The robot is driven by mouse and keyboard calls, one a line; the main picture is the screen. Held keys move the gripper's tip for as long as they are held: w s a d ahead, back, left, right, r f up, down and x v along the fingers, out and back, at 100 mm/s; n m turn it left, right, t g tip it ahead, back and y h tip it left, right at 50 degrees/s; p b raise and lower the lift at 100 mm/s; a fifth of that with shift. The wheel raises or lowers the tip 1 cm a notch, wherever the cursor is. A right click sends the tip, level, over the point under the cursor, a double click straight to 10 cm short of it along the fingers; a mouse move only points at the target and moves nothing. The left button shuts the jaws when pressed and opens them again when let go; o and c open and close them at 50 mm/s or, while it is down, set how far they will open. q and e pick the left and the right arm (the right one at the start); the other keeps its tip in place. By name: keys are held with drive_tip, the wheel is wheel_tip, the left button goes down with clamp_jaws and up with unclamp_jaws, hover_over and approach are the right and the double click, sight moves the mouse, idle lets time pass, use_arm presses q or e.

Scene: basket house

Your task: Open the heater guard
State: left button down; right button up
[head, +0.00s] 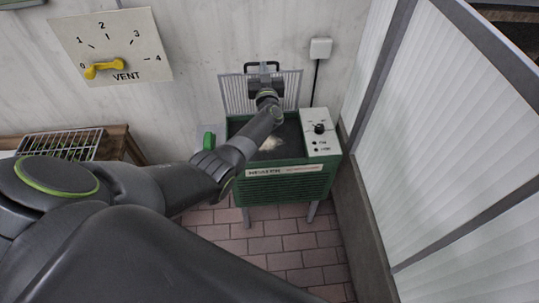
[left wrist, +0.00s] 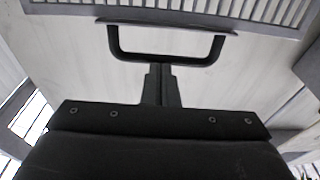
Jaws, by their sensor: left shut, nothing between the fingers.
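The heater (head: 285,185) is a green box on legs with a white control panel (head: 321,130) on its right. Its pale slatted guard (head: 235,95) stands raised at the back, against the wall side, and the dark top of the heater shows uncovered. The guard's black handle (head: 262,66) is at its top edge. My left gripper (head: 264,72) is at the handle, shut and empty. In the left wrist view its closed fingers (left wrist: 160,70) point at the middle of the black handle bar (left wrist: 168,59); I cannot tell whether they touch it. The right gripper is out of view.
A yellow-knobbed vent dial (head: 110,46) is on the wall at left. A wire rack (head: 62,144) lies on a wooden bench. A white wall box (head: 320,48) with a cable hangs behind the heater. A framed translucent panel wall (head: 440,130) closes the right side.

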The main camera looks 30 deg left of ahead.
use_arm(q)
drive_tip(key=v, duration=1.7)
drive_tip(key=shift+s+p, duration=0.2)
drive_tip(key=shift+p, duration=0.2)
drive_tip(key=s+d+f+m+g+h+b, duration=0.1)
drive_tip(key=s+f+m+g+h, duration=0.15)
drive_tip(key=s+f, duration=0.6)
drive_tip(key=s+f+m+g+h+b, duration=0.1)
drive_tip(key=s+f+m+h, duration=0.2)
drive_tip(key=f, duration=1)
drive_tip(key=s+d+f+m+g+h, duration=0.15)
drive_tip(key=s+f+h, duration=0.35)
drive_tip(key=f, duration=0.6)
drive_tip(key=s+a+f+g, duration=0.2)
drive_tip(key=s+f, duration=0.3)
drive_tip(key=s, duration=0.6)
drive_tip(key=s+a+f+g+b, duration=0.1)
drive_tip(key=s+f+g, duration=0.4)
drive_tip(key=s, duration=0.7)
drive_tip(key=s+a+f+n+g, duration=0.1)
drive_tip(key=s+f, duration=0.4)
drive_tip(key=s, duration=0.7)
drive_tip(key=a+g+y, duration=0.1)
drive_tip(key=g, duration=0.1)
drive_tip(key=shift+a+f+g+b, duration=0.25)
drive_tip(key=shift+a+g+b, duration=0.1)
drive_tip(key=shift+g+b, duration=0.05)
